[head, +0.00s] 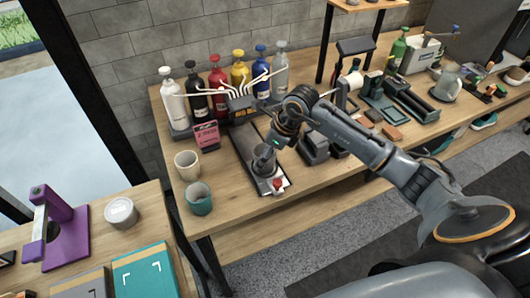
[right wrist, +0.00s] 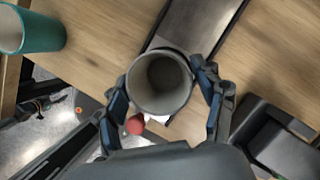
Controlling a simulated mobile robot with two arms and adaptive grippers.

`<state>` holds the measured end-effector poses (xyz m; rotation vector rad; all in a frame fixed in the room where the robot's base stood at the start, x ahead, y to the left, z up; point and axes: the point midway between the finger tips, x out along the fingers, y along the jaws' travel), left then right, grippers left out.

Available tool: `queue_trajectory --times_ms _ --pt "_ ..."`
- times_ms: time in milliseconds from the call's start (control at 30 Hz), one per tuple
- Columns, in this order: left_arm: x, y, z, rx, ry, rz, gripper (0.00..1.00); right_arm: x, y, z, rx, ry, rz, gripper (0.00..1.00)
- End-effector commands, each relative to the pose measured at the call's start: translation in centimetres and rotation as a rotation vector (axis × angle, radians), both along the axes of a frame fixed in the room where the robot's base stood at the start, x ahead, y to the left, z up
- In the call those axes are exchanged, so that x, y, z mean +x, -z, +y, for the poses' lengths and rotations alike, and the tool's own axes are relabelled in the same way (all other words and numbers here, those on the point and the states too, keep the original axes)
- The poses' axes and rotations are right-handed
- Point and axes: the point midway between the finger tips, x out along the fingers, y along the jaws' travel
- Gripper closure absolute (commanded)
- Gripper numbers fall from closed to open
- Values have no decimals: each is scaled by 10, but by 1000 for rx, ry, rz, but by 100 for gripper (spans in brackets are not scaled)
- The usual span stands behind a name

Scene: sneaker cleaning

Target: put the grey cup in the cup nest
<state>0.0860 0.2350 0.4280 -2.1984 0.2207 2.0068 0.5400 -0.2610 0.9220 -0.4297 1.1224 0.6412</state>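The grey cup (head: 263,163) is between the fingers of my right gripper (head: 267,150). In the right wrist view the cup (right wrist: 160,82) looks empty and I look down into its open mouth. The gripper (right wrist: 166,92) has one finger on each side, against its wall. The cup is over the front part of a long dark tray (head: 241,143) on the wooden table; whether it touches the tray is hard to tell. I cannot clearly pick out the cup nest; the cup may cover it. My left gripper is not in view.
A red knob (head: 277,184) is at the tray's front end. A cream cup (head: 187,165) and a teal cup (head: 199,199) stand to the left. Several colored pump bottles (head: 220,80) line the back, with a pink sign (head: 206,136) before them. Dark equipment (head: 314,148) stands close right.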

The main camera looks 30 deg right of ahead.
Motion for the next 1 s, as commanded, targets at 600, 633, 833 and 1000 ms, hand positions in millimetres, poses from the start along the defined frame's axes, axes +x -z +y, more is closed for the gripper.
queue_trajectory --times_ms 600,633,833,1000 --pt "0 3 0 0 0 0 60 -7 -29 -9 -4 1 -5 19" --pt "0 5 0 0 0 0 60 -9 -35 -10 -4 0 -5 19" --pt "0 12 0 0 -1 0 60 -21 -76 -21 -2 2 -5 19" --pt "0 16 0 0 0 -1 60 -30 -101 -28 -1 2 -2 19"
